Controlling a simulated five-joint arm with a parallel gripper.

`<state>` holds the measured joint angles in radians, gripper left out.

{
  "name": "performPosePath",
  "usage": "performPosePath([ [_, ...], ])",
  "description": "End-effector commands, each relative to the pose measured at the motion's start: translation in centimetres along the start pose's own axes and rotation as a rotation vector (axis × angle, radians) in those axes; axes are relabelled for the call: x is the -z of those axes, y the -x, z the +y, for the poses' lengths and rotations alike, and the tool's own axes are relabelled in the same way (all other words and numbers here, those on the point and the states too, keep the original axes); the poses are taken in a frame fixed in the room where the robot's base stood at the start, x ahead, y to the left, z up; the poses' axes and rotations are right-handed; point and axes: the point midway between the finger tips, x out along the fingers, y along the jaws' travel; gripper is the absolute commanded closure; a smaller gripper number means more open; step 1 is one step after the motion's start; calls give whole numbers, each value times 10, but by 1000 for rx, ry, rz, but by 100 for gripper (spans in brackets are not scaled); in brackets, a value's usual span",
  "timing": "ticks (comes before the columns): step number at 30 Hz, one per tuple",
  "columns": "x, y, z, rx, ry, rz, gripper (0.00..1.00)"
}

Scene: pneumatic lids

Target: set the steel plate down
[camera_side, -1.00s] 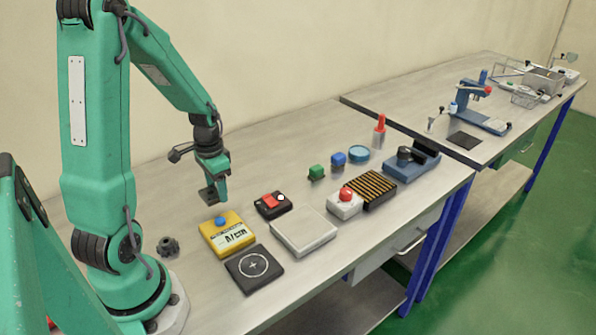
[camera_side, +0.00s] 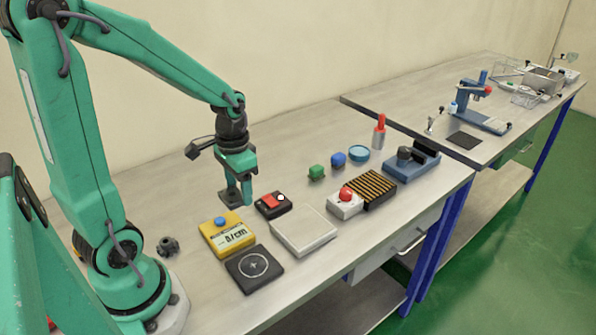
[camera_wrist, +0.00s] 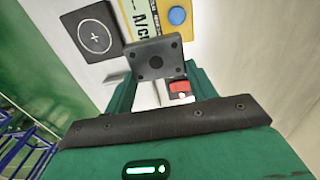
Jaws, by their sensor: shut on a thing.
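The steel plate is a small dark grey square with holes near its corners and a larger dark spot in the middle. It shows in the wrist view (camera_wrist: 155,58), held at the fingertips, and in the side view (camera_side: 230,193). My green gripper (camera_side: 240,195) is shut on it and holds it above the bench, behind the yellow device and left of the black switch box. In the wrist view my gripper's fingers (camera_wrist: 157,90) flank the plate. The side view does not show the exact height of the plate over the bench.
A yellow device (camera_side: 228,240) with a blue button, a black pad (camera_side: 254,269) with a circled cross, a black box (camera_side: 273,206) with a red switch and a pale flat plate (camera_side: 303,232) lie close by. Bare bench lies behind them, before the wall.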

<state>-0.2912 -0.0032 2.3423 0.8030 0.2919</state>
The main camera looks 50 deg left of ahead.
Motion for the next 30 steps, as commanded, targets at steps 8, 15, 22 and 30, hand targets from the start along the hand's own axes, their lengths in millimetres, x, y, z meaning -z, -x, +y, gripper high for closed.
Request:
performPosePath([
  [8,0,1,0,1,0,2,83],
  [15,0,1,0,1,0,2,83],
  [22,1,1,6,1,-2,2,83],
  [30,-1,5,36,1,-7,3,83],
])
